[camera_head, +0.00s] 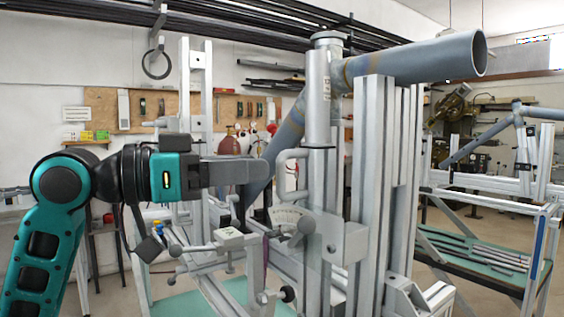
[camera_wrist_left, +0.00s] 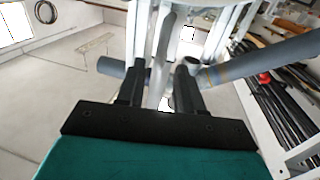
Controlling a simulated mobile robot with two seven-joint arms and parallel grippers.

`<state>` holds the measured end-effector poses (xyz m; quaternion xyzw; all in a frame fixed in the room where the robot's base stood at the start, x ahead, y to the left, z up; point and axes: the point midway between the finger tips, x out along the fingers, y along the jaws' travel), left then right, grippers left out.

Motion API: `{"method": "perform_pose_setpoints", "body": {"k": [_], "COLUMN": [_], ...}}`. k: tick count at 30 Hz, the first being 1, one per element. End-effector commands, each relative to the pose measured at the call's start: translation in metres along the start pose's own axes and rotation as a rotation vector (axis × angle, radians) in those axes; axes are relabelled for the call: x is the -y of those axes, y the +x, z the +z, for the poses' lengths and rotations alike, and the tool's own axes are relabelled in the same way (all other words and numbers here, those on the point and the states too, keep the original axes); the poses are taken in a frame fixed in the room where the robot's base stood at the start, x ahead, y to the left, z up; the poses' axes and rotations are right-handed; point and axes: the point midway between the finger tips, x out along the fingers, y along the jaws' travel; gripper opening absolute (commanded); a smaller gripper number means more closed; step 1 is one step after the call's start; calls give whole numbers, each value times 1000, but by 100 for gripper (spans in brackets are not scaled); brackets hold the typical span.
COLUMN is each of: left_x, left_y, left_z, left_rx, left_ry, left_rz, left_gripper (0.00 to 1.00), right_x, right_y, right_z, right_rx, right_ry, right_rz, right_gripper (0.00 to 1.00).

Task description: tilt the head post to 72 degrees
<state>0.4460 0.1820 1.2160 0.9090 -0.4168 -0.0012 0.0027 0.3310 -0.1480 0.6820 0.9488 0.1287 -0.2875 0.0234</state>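The head post (camera_head: 318,100) is a grey metal tube, standing close to upright in the jig. A pale curved handle (camera_head: 290,172) sticks out from its left side. Below it are a pale protractor-like scale (camera_head: 287,214) and a round knob (camera_head: 306,224). My left gripper (camera_head: 264,171) is level with the handle, its tips just left of it. In the left wrist view my left gripper (camera_wrist_left: 159,72) has its two dark fingers apart, with a pale curved bar between or just beyond them; contact cannot be told. My right gripper is not in view.
A thick blue-grey frame tube (camera_head: 425,60) joins the post's upper part and reaches right. Tall aluminium profiles (camera_head: 372,170) stand right of the post. Clamps and rails (camera_head: 230,240) lie below my gripper. A second frame stand (camera_head: 500,180) is at the right.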

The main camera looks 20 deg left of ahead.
Motion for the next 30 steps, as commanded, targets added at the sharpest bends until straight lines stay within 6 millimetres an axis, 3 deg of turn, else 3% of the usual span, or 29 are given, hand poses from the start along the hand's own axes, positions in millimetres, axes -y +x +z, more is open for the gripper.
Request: {"method": "perform_pose_setpoints", "body": {"k": [3, 9, 21, 30], "left_x": [-1, 0, 0, 0], "left_y": [24, 50, 58, 57], "left_z": [-1, 0, 0, 0], "left_rx": [-2, 0, 0, 1], "left_ry": [-2, -2, 1, 0], "left_rz": [4, 2, 0, 1], "left_gripper": [36, 36, 36, 8], "right_x": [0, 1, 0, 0], "right_y": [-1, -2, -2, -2], "right_z": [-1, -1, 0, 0], "right_rx": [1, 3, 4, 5], "right_ry": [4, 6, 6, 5], "right_rz": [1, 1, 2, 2], "right_gripper": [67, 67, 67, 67]}}
